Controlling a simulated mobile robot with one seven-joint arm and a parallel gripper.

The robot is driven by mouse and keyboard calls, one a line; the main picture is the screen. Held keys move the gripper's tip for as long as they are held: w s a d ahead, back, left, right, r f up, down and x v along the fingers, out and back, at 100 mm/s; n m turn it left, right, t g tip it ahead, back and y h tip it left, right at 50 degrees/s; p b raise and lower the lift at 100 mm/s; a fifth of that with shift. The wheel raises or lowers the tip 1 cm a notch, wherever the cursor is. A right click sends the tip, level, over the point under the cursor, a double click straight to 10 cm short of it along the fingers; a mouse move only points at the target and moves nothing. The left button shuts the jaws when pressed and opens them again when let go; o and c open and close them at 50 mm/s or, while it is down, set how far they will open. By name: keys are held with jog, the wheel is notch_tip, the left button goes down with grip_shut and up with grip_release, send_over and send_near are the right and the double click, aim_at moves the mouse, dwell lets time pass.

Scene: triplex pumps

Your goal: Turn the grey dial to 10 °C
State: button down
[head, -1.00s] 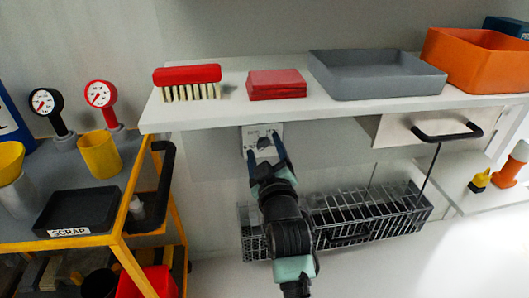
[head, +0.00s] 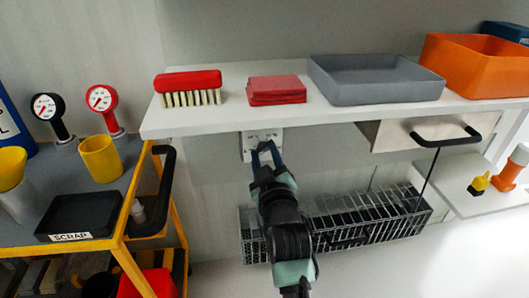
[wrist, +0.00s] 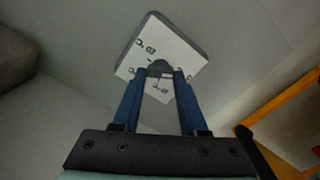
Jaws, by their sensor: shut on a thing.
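The grey dial (wrist: 159,68) sits on a light square plate (wrist: 160,45) on the wall, below the white shelf. The plate also shows in the head view (head: 247,145). My gripper (wrist: 160,74) is in front of the plate, its two blue fingers on either side of the dial and shut on it. In the head view my gripper (head: 264,147) covers most of the dial. The plate carries small dark marks around the dial, too small to read. In the wrist view the plate looks tilted. Which mark the dial points to cannot be told.
The white shelf (head: 210,121) overhangs the plate, with a red brush (head: 188,80), red cloths (head: 276,91) and a grey tray (head: 375,92) on it. A wire basket (head: 400,215) hangs below right. A yellow-framed cart (head: 130,215) stands at left.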

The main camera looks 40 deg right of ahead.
jog(key=m+p, duration=0.3)
jog(key=shift+r+m, duration=0.15)
jog(key=shift+m, duration=0.25)
jog(key=m+p, duration=0.2)
jog(key=m, duration=0.2)
jog(key=shift+d+m, duration=0.1)
jog(key=shift+m, duration=0.2)
jog(key=m+p, duration=0.1)
jog(key=m, duration=0.3)
jog(key=shift+s+m, duration=0.1)
jog(key=shift+m, duration=0.2)
jog(key=m, duration=0.3)
jog(key=m+p, duration=0.1)
jog(key=shift+d+f+m, duration=0.1)
jog(key=shift+f+m, duration=0.15)
jog(key=shift+m, duration=0.45)
jog(key=shift+c, duration=2.2)
grip_release()
